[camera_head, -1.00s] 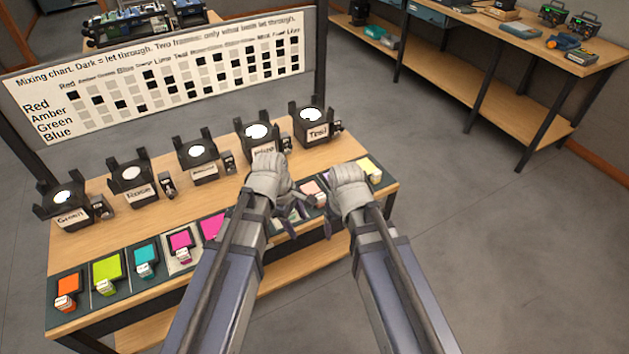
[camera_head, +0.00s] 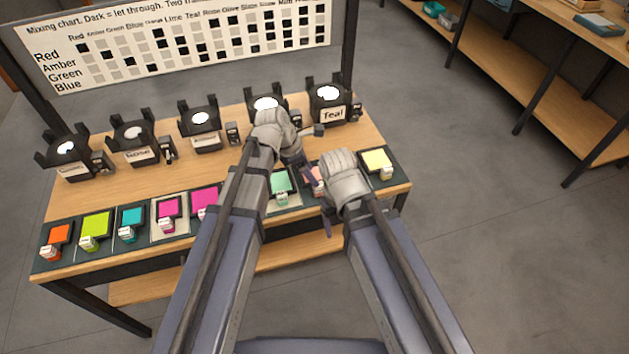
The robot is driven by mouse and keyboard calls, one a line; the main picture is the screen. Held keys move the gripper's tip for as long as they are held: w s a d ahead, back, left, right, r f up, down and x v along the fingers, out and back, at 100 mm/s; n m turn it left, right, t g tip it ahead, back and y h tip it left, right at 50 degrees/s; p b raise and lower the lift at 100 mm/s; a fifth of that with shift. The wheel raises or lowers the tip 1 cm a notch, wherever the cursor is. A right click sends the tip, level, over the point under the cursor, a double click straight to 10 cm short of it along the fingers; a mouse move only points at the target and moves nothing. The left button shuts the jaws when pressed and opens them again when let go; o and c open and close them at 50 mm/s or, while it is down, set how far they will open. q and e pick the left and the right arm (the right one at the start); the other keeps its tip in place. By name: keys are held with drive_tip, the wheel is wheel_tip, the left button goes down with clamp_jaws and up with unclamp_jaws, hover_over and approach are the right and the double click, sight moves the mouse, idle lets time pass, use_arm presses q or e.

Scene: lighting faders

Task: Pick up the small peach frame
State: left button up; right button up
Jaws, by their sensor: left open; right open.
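The small peach frame (camera_head: 314,176) lies in the tray row at the bench's front edge, between the mint frame and the pale yellow frame. Only part of its peach sheet shows, because my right gripper and a dark finger cover the rest. My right gripper (camera_head: 322,206) is open and empty, just right of and over the near side of the peach frame. My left gripper (camera_head: 311,151) is open and empty, higher in the picture, between the peach frame and the lamps. I cannot tell whether either gripper touches anything.
The mint frame (camera_head: 281,182) and pale yellow frame (camera_head: 377,161) flank it; orange, lime, teal and magenta frames lie farther left. Several black lamps stand behind, including the Teal lamp (camera_head: 329,105). A mixing chart (camera_head: 180,50) stands at the back. Open floor lies to the right.

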use_arm(q)
drive_tip(key=shift+b+x, duration=2.95)
drive_tip(key=shift+x, duration=0.6)
drive_tip(key=shift+s+r, duration=0.1)
drive_tip(key=shift+s, duration=0.05)
clamp_jaws()
